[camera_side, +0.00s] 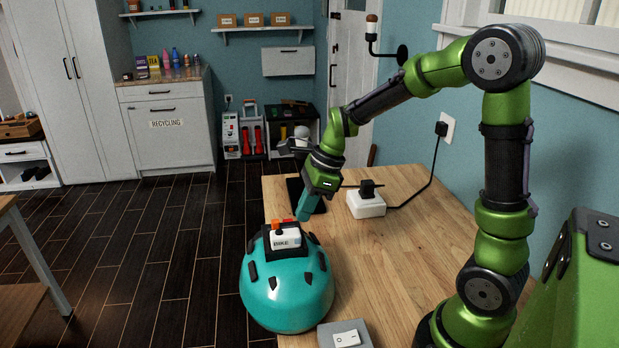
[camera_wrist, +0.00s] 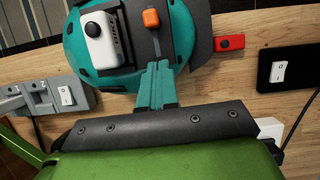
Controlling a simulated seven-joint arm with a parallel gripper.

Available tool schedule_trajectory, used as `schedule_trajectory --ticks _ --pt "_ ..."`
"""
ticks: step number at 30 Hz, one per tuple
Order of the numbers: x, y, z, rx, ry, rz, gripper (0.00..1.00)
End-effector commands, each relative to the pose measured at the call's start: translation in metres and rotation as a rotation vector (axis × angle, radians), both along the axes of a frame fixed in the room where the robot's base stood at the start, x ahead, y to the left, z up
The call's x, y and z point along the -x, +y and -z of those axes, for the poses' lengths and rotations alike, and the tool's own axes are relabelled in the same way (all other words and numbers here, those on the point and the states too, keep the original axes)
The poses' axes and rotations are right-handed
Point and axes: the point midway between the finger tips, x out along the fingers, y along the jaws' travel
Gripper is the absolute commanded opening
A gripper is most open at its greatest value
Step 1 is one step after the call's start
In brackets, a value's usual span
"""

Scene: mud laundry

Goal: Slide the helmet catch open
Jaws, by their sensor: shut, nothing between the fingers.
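The teal helmet (camera_side: 287,292) sits on the table, with black pads on its shell. A white labelled box (camera_side: 285,238) is mounted on top; it also shows in the wrist view (camera_wrist: 98,40). Beside it, an orange catch (camera_wrist: 151,18) sits at the far end of a narrow slot in a dark plate; it also shows in the side view (camera_side: 277,225). My gripper (camera_side: 303,214) has teal fingers pointing down, just behind the helmet's top. In the wrist view its fingers (camera_wrist: 157,75) are together and empty, over the slot's near end, apart from the catch.
A red piece (camera_wrist: 230,41) is right of the helmet in the wrist view. A grey switch box (camera_side: 345,335) stands at the table's front. A white socket block (camera_side: 366,203) with a plug and cable is behind. A black switch panel (camera_wrist: 288,60) lies nearby. The table's right side is clear.

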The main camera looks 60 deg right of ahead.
Motion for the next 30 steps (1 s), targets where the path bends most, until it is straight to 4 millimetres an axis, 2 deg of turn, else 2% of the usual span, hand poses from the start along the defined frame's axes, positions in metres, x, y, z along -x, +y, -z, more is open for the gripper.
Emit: schedule_trajectory --ticks 1,6,20,25,30 --pt "-0.007 0.008 -0.002 0.000 -0.005 -0.007 0.00" --pt "-0.019 0.020 -0.002 0.001 -0.004 -0.005 0.00" --pt "-0.024 0.025 -0.003 0.000 -0.005 -0.004 0.00" --pt "-0.035 0.037 -0.002 0.001 -0.004 -0.006 0.00" --pt "-0.036 0.038 -0.002 0.001 -0.002 -0.003 0.00"
